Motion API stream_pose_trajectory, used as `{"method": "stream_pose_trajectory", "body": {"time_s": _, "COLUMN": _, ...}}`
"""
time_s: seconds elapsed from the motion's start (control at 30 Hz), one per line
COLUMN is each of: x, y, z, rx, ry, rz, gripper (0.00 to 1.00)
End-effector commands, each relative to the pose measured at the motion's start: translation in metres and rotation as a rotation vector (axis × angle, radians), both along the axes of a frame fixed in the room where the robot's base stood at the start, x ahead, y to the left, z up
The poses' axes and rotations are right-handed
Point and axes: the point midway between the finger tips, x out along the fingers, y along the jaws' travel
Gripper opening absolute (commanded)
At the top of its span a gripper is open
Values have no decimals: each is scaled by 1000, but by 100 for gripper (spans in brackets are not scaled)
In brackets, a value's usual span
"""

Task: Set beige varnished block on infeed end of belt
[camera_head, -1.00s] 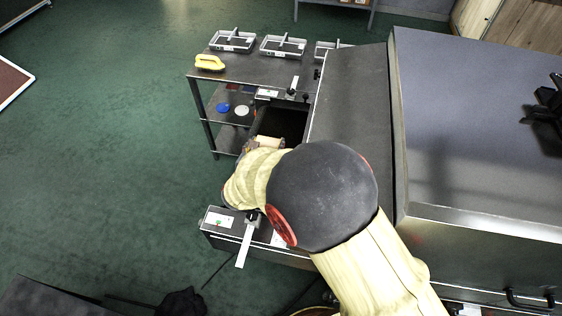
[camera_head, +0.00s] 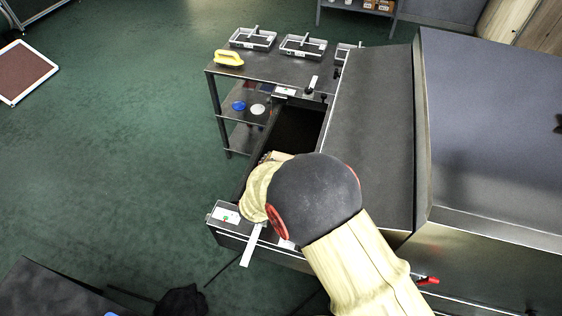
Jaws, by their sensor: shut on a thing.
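My arm, in its pale yellow cover with a dark round joint, reaches over the infeed end of the dryer in the head view. My gripper (camera_head: 265,158) is mostly hidden behind the arm; only a small part shows at its far side. A pale edge beside it looks like the beige varnished block (camera_head: 279,156), shut in the jaws. I cannot tell whether the block touches the belt. The dark belt (camera_head: 299,127) shows beyond the gripper, between the side rail and the dryer's sloping hood. The near infeed end is partly covered by my arm.
A near end plate (camera_head: 227,215) carries a green button and a pale bar (camera_head: 253,246). The large grey dryer housing (camera_head: 490,130) closes off the right.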

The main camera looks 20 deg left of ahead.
Motion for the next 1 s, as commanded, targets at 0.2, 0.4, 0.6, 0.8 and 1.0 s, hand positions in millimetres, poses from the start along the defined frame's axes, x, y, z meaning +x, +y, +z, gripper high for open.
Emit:
{"method": "stream_pose_trajectory", "body": {"time_s": 0.2, "x": 0, "y": 0, "z": 1, "rx": 1, "ry": -1, "rz": 0, "gripper": 38}}
{"method": "stream_pose_trajectory", "body": {"time_s": 0.4, "x": 0, "y": 0, "z": -1, "rx": 1, "ry": 0, "rz": 0, "gripper": 69}}
{"method": "stream_pose_trajectory", "body": {"time_s": 0.6, "x": 0, "y": 0, "z": -1, "rx": 1, "ry": 0, "rz": 0, "gripper": 80}}
{"method": "stream_pose_trajectory", "body": {"time_s": 0.8, "x": 0, "y": 0, "z": -1, "rx": 1, "ry": 0, "rz": 0, "gripper": 82}}
{"method": "stream_pose_trajectory", "body": {"time_s": 1.0, "x": 0, "y": 0, "z": 2, "rx": 1, "ry": 0, "rz": 0, "gripper": 82}}
